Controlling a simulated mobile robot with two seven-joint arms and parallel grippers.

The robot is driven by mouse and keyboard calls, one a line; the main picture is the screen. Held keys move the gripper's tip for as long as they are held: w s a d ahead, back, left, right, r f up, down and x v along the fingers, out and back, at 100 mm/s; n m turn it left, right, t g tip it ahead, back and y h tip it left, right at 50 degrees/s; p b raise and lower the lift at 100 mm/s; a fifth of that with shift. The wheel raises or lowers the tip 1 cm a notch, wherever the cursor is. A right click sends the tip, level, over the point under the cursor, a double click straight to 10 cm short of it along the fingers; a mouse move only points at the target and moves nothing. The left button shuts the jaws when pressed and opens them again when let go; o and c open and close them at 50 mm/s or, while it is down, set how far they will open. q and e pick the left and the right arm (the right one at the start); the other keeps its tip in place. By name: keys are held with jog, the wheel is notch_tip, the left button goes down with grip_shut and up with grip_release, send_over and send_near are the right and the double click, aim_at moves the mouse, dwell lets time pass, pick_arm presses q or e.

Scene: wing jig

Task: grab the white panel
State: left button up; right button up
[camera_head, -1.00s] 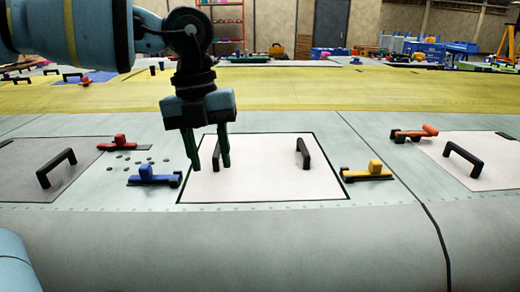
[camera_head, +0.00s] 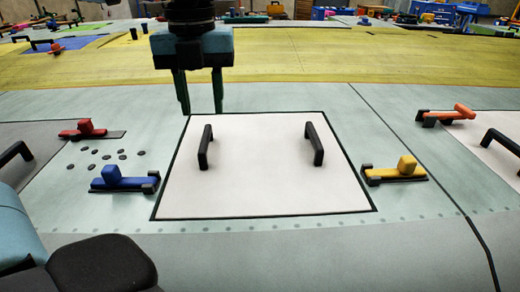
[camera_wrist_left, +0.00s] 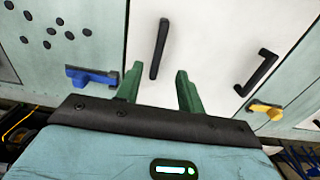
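The white panel (camera_head: 258,178) lies flat in a dark-edged square opening in the grey-green wing surface. It has two upright black handles, a left one (camera_head: 205,147) and a right one (camera_head: 315,145). My left gripper (camera_head: 201,110) points down, open and empty, and shows near the panel's far left corner. In the left wrist view, the green fingers (camera_wrist_left: 160,70) are apart with nothing between them. Both handles show beyond them on the panel (camera_wrist_left: 210,40), the left one (camera_wrist_left: 159,48) almost in line with the gap. My right gripper is not in view.
A blue clamp (camera_head: 122,179) sits left of the panel and a yellow clamp (camera_head: 396,171) right of it. A red clamp (camera_head: 88,130) and several dark dots lie farther left. An orange clamp (camera_head: 450,114) is at the right, near another pale panel with a handle.

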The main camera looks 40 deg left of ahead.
aim_at(205, 137)
pick_arm(q)
jog(key=shift+s+a+f+p, duration=0.1)
jog(key=shift+f+p, duration=0.1)
jog(key=shift+f, duration=1.7)
jog(key=shift+a+f+p, duration=0.1)
jog(key=shift+f+p, duration=0.05)
jog(key=shift+f, duration=1.75)
grip_shut()
